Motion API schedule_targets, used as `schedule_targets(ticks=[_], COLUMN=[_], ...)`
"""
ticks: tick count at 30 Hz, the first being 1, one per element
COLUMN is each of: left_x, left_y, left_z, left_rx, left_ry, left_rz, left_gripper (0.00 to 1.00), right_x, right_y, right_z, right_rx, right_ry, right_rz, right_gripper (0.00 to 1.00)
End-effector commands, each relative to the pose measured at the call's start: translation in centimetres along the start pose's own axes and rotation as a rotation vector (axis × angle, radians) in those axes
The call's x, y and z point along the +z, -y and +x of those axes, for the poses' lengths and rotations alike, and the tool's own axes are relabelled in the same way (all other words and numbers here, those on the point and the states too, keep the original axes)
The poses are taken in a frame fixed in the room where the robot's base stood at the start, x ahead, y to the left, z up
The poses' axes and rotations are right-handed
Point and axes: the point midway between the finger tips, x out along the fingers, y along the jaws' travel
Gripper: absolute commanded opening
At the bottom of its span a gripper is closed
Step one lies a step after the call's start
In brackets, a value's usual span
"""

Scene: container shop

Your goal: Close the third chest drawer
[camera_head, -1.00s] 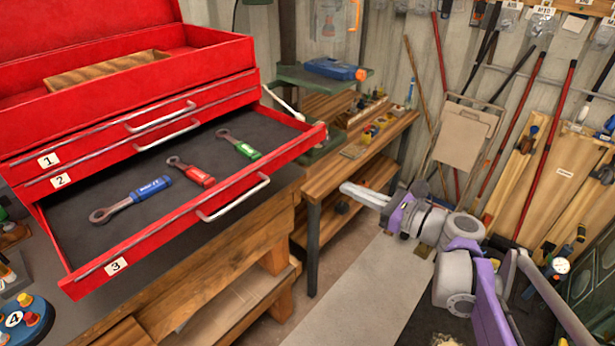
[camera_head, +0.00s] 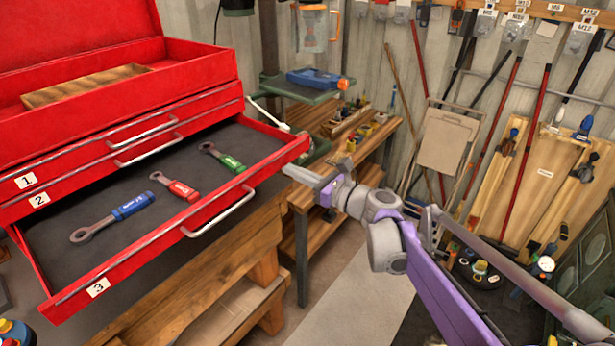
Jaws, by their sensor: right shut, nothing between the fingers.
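The red tool chest (camera_head: 60,115) stands at the left. Its third drawer (camera_head: 180,222), labelled 3, is pulled well out. On its dark liner lie a blue-handled (camera_head: 125,207), a red-handled (camera_head: 178,187) and a green-handled (camera_head: 228,160) wrench. The drawer's silver handle (camera_head: 220,214) is on its front. The drawers labelled 1 and 2 above it look closed. My right gripper (camera_head: 298,174) is shut and empty. In the picture it is just right of the drawer's right front corner; I cannot tell whether they touch. My left gripper is out of view.
The chest rests on a wooden workbench (camera_head: 200,300). Behind my right gripper is a wooden shelf (camera_head: 350,165) with small items. Long-handled tools and boards lean on the back wall. Open floor (camera_head: 340,310) lies right of the bench.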

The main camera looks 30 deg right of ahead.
Motion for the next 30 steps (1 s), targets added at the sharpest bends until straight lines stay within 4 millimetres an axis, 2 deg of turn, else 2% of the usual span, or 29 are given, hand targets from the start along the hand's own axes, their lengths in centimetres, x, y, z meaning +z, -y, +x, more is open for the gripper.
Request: schedule_targets(ticks=[13,17,23,30], left_x=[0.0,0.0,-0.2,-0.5], left_y=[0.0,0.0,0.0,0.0], left_z=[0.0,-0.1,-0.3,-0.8], left_rx=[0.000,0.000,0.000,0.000], left_ry=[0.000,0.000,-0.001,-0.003], left_rz=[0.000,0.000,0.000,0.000], left_gripper=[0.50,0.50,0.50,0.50], right_x=[0.0,0.0,0.0,0.1], right_y=[0.0,-0.1,-0.1,-0.1], right_z=[0.4,1.1,4.1,9.9], right_rx=[0.001,0.003,0.004,0.004], right_ry=[0.000,0.000,0.000,0.001], right_rz=[-0.001,0.000,0.000,0.000], right_gripper=[0.00,0.00,0.00,0.00])
